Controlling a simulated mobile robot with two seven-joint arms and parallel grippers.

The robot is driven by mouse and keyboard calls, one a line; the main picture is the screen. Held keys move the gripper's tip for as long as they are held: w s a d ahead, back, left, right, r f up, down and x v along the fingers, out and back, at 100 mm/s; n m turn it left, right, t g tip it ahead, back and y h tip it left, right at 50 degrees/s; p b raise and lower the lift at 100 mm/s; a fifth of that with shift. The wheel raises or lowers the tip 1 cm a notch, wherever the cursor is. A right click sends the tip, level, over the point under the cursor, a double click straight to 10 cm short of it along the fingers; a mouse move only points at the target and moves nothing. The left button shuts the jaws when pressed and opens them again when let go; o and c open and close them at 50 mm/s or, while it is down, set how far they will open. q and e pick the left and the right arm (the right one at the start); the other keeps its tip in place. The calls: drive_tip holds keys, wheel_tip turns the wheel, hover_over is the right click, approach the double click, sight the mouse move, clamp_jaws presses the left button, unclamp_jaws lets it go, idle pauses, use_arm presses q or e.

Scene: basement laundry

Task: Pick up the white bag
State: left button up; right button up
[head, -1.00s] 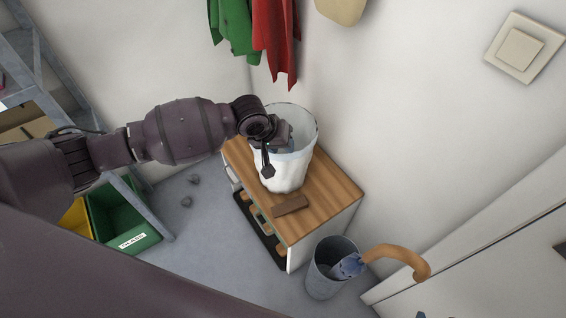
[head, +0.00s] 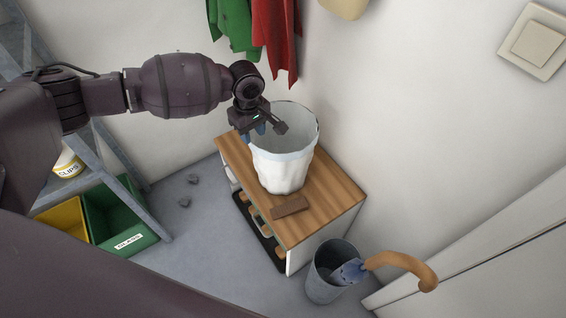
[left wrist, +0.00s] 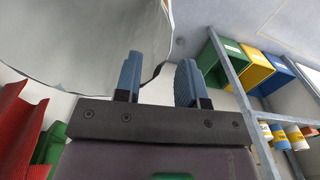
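The white bag (head: 283,168) stands upright with its mouth open on a wooden-topped cabinet (head: 335,198) in the head view. In the left wrist view the bag (left wrist: 85,40) fills the upper left, its dark-edged rim passing beside the fingers. My left gripper (head: 254,132) is at the bag's left rim in the head view. In the left wrist view its blue fingers (left wrist: 158,75) are apart, with no bag material clearly pinched between them. One finger overlaps the bag there; I cannot tell whether it touches. My right gripper is not in view.
A brown block (head: 290,206) lies in front of the bag. A grey bin (head: 322,287) holding a blue item with a curved wooden handle (head: 405,264) stands at the front right. Green and red cloths (head: 275,40) hang behind. Green (head: 118,218) and yellow bins stand left.

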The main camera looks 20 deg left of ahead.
sight(253, 141)
use_arm(q)
drive_tip(key=shift+f, duration=1.2)
drive_tip(key=shift+f+b, duration=0.3)
drive_tip(key=shift+b, duration=0.1)
drive_tip(key=f, duration=0.1)
drive_tip(key=f+b, duration=0.1)
drive_tip(key=f, duration=0.1)
drive_tip(key=shift+s+d+f, duration=0.2)
drive_tip(key=shift+d+f, duration=0.1)
drive_tip(key=shift+f, duration=0.05)
drive_tip(key=shift+f+b, duration=0.3)
drive_tip(key=shift+b, duration=0.05)
drive_tip(key=shift+w+r, duration=0.1)
drive_tip(key=shift+r, duration=0.1)
clamp_jaws()
drive_tip(key=shift+f, duration=0.15)
